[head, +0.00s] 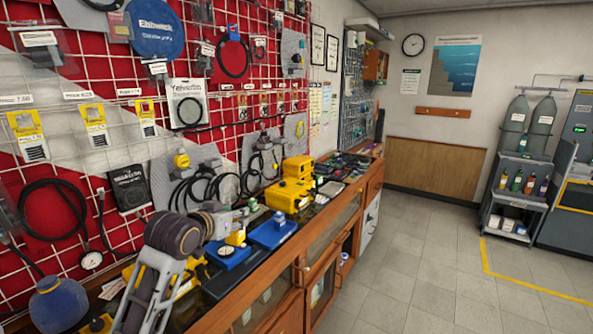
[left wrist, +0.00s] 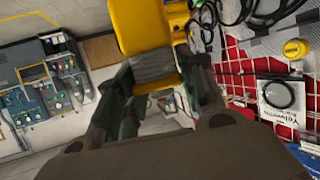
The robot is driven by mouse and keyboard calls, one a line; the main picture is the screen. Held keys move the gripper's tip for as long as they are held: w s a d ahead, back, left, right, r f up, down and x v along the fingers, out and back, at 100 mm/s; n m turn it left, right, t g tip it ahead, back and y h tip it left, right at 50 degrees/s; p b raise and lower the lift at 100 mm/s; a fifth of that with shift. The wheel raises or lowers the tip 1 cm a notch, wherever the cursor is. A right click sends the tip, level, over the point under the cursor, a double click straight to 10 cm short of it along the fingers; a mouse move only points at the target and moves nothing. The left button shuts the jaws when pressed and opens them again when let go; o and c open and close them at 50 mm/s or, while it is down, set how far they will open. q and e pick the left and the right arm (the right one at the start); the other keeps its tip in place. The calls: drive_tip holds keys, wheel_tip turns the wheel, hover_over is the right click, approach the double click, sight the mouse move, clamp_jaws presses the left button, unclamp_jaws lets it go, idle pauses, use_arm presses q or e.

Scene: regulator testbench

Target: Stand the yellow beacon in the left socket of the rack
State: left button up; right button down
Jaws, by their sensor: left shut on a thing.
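My left gripper (head: 238,222) reaches in from the left over the workbench. It is shut on the yellow beacon (head: 236,238), which shows just below the fingers. In the left wrist view the beacon (left wrist: 145,32) is a large yellow block between the two dark fingers, reaching past the top edge. Two blue bases (head: 229,258) (head: 272,234) lie on the bench by the gripper; the nearer one carries a round white gauge (head: 226,249). I cannot tell which part is the rack's left socket, or whether the beacon touches anything beneath it. My right gripper is out of view.
Yellow cases (head: 290,192) stand farther along the wooden bench (head: 262,290). A red and white grid wall (head: 75,130) with hoses and gauges rises close behind. A blue round bottle (head: 58,303) stands at the lower left. The tiled floor (head: 410,260) on the right is clear.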

use_arm(q)
drive_tip(key=s+a+f+n+y, duration=0.1)
drive_tip(key=s+f, duration=0.4)
drive_tip(key=f, duration=0.5)
drive_tip(key=s+a+f+n+y, duration=0.1)
drive_tip(key=s+f, duration=0.4)
drive_tip(key=f, duration=0.5)
drive_tip(key=s+a+f+y, duration=0.1)
drive_tip(key=s+f, duration=0.4)
drive_tip(key=f, duration=0.5)
drive_tip(key=shift+a+f+n+t, duration=0.3)
drive_tip(key=shift+a+f+n, duration=0.1)
drive_tip(key=shift+a, duration=0.5)
drive_tip(key=shift+d+r, duration=0.1)
